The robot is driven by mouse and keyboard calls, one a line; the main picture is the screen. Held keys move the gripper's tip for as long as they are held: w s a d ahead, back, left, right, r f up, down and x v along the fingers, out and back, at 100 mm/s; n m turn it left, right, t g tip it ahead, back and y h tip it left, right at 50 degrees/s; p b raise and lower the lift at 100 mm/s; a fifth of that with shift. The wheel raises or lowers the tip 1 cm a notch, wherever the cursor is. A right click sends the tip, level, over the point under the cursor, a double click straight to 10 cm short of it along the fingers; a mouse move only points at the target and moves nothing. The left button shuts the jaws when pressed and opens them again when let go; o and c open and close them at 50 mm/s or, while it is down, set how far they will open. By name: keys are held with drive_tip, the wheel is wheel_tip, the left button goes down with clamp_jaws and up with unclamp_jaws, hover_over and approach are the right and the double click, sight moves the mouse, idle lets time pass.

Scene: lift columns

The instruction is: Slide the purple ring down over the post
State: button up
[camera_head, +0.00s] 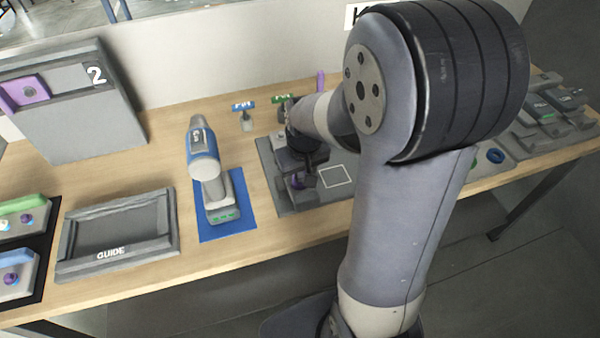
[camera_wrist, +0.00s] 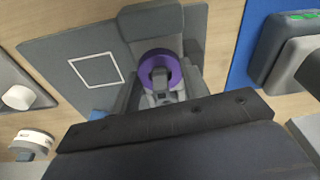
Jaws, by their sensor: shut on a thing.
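My gripper (camera_head: 302,178) is over the grey board (camera_head: 282,204) in the head view, pointing down. It is shut on the purple ring (camera_wrist: 148,63), which shows between the grey finger parts in the wrist view. In the head view only a small piece of the purple ring (camera_head: 296,183) shows. A narrow grey piece stands in front of the ring's opening; I cannot tell whether it is a finger or the post. I cannot make out the post clearly, nor whether the ring is around it.
A white square outline (camera_head: 336,177) marks a bare part of the board. A blue mat (camera_head: 235,232) with a power drill (camera_head: 203,165) lies to the left, beside a grey GUIDE tray (camera_head: 117,254). A blue ring (camera_head: 495,156) lies to the right. Small signs stand behind the board.

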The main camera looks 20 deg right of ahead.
drive_tip(key=shift+f, duration=0.2)
drive_tip(key=o, duration=1.1)
drive_tip(key=shift+o, duration=0.3)
drive_tip(key=o, duration=0.4)
drive_tip(key=shift+r, duration=0.25)
drive_tip(key=shift+r+p, duration=0.7)
drive_tip(key=shift+r, duration=0.05)
drive_tip(key=shift+r, duration=0.1)
